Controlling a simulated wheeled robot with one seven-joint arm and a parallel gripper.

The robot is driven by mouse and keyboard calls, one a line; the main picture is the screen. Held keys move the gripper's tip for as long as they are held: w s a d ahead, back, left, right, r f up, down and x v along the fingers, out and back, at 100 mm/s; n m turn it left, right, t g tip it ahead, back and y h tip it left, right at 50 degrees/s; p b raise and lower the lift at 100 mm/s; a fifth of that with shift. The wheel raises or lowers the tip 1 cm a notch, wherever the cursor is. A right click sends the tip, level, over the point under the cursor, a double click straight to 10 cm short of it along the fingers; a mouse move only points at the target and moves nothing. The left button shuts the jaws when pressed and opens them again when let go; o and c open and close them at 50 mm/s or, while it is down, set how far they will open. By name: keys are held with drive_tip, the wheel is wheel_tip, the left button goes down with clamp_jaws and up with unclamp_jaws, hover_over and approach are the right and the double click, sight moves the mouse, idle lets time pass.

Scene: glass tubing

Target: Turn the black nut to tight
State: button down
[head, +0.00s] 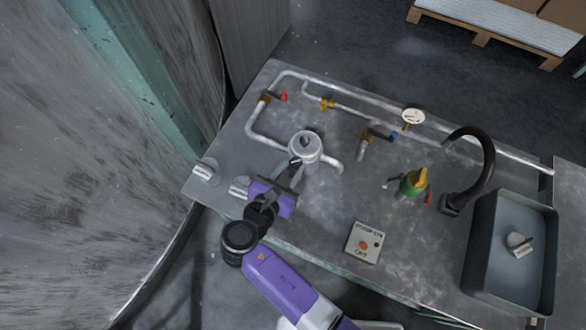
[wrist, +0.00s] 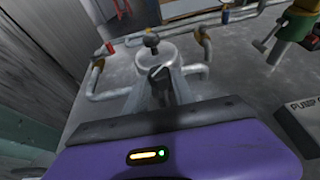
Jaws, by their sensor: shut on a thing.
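A pale grey canister (head: 304,149) stands on the bench with pipes running from it. The black nut (head: 296,160) sits low on its near side. It also shows in the wrist view (wrist: 159,73), between the fingertips. My gripper (head: 289,170) reaches in from the near side and is shut on the black nut. The fingers hide part of the nut, and I cannot tell how tight it is. A separate dark knob (wrist: 151,40) sits on top of the canister.
Grey piping with red (head: 284,97) and blue (head: 393,136) valve handles and a gauge (head: 413,117) runs behind. A green-and-yellow fitting (head: 415,183), a black tap (head: 478,157), a sink (head: 481,277) and a switch box (head: 365,243) stand right. White cups (head: 205,170) lie left.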

drive_tip(key=m+h, duration=0.1)
drive_tip(key=m+g+h+b, duration=0.1)
drive_tip(key=a+m+g+h+b, duration=0.1)
drive_tip(key=h, duration=0.1)
drive_tip(key=shift+w+f+m, duration=0.1)
drive_tip(key=shift+w+m, duration=0.2)
drive_tip(key=shift+m, duration=0.1)
drive_tip(key=shift+w+m+g+h+b, duration=0.1)
drive_tip(key=shift+m+g+h+b, duration=0.5)
drive_tip(key=shift+m+g, duration=0.2)
drive_tip(key=shift+g, duration=0.3)
drive_tip(key=c, duration=1.1)
unclamp_jaws()
drive_tip(key=shift+o, duration=0.2)
